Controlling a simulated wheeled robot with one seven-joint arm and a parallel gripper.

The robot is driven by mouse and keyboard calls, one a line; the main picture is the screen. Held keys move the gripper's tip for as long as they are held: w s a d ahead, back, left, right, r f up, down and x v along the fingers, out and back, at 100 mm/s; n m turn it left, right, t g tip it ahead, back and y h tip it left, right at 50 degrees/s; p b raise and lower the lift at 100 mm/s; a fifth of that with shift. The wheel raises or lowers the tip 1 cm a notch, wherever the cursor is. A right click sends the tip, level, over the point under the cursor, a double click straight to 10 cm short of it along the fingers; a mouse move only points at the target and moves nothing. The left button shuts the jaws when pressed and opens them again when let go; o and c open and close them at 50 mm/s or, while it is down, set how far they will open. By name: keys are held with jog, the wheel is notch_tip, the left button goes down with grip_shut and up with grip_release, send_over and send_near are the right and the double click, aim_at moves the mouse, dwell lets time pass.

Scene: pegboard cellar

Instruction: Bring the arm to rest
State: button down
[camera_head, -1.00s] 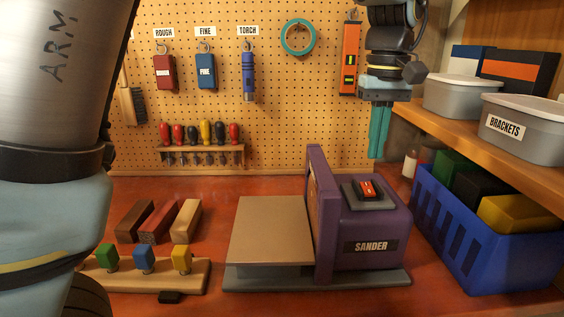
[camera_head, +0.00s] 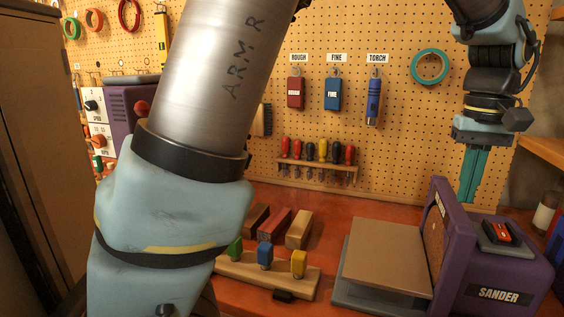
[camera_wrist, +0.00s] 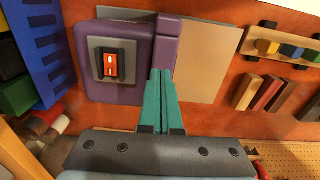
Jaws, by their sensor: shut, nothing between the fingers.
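My gripper (camera_head: 472,174) hangs fingers-down in front of the pegboard at the right of the head view, above and behind the purple sander (camera_head: 497,262). Its teal fingers are shut together with nothing between them. In the wrist view my gripper (camera_wrist: 162,75) points toward the sander (camera_wrist: 118,88), whose red switch (camera_wrist: 110,64) shows to the left of the fingertips. My large arm link crosses the left half of the head view and hides part of the bench and pegboard.
A wooden block with green, blue and yellow pegs (camera_head: 270,272) lies left of the sander's flat table (camera_head: 388,262). Sanding blocks and a torch (camera_head: 373,104) hang on the pegboard (camera_head: 400,150). A screwdriver rack (camera_head: 318,166) sits below them. A blue crate (camera_wrist: 45,45) shows in the wrist view.

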jog(key=w+a+f+n+p, duration=0.1)
jog(key=w+a+f+p, duration=0.1)
jog(key=w+a, duration=0.6)
jog(key=w+a+f+n+p, duration=0.15)
jog(key=w+a, duration=0.25)
jog(key=a, duration=0.9)
jog(key=s+a+f+b, duration=0.1)
jog(key=a+f, duration=0.3)
jog(key=a, duration=0.6)
jog(key=s+a+f+t+b, duration=0.1)
jog(key=s+a+f, duration=0.1)
jog(key=a+f, duration=0.3)
jog(key=a, duration=0.4)
jog(key=shift+s+a+t, duration=0.15)
jog(key=shift+a+t, duration=0.15)
jog(key=shift+a, duration=0.05)
jog(key=shift+n, duration=0.25)
